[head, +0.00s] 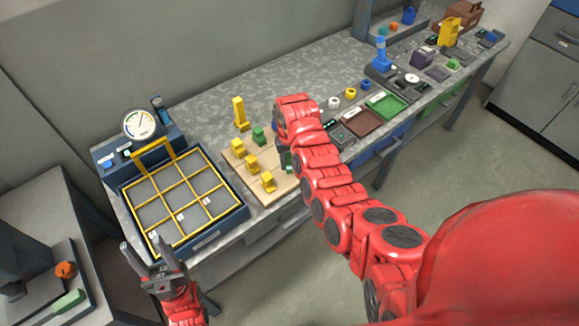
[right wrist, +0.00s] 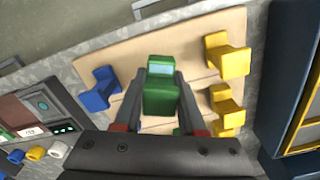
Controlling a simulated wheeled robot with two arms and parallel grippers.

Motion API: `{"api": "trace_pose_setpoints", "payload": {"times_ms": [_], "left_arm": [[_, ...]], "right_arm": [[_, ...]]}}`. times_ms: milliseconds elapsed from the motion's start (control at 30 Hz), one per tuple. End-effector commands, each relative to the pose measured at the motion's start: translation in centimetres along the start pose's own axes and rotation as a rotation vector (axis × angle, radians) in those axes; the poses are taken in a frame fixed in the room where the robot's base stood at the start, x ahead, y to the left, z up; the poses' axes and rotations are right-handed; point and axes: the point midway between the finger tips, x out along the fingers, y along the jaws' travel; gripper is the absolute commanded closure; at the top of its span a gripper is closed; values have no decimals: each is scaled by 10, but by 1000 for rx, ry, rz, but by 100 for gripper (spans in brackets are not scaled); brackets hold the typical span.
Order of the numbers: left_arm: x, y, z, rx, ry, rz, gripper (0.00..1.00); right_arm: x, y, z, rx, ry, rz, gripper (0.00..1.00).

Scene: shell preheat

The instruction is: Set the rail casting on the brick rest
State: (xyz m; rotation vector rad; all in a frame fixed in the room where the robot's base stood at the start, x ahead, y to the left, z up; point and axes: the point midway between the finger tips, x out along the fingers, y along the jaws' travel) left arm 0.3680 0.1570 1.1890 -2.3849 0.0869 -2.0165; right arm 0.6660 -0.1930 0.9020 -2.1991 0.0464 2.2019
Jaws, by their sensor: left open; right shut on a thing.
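My right gripper (right wrist: 162,92) is shut on a green casting (right wrist: 160,100), held over a pale wooden board (right wrist: 130,52). I cannot tell by shape whether it is the rail casting. In the head view the red arm hides most of this gripper. Several yellow castings (head: 252,163) stand on the board (head: 283,190), and another green one (head: 258,135) shows near its back edge. A blue casting (right wrist: 100,88) is beside the gripper in the right wrist view. My left gripper (head: 157,250) is open and empty at the front of the gridded tray. I cannot identify the brick rest for sure.
A dark tray with a yellow grid (head: 209,189) and a dial gauge (head: 139,124) stands left of the board. A brown tray (head: 361,121) and a green tray (head: 386,103) lie to the right.

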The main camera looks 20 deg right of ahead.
Motion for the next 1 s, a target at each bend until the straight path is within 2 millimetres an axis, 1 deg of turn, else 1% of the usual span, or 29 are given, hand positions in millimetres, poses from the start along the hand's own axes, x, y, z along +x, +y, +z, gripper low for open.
{"api": "trace_pose_setpoints", "payload": {"times_ms": [200,267,400,500,600,733,1000], "left_arm": [[2,0,0,0,0,0,50],[6,0,-1,0,0,0,50],[15,-1,-3,0,0,0,50],[15,-1,-2,0,0,0,50],[16,-1,-3,0,0,0,50],[16,-1,-3,0,0,0,50],[15,-1,-3,0,0,0,50]], "right_arm": [[0,2,-5,2,2,0,100],[1,2,-6,2,-1,0,100],[15,2,-4,2,-7,0,100],[26,2,-4,0,-5,2,100],[32,2,-6,2,0,0,100],[36,2,-5,3,-1,0,100],[37,2,-5,3,0,-1,100]]}}
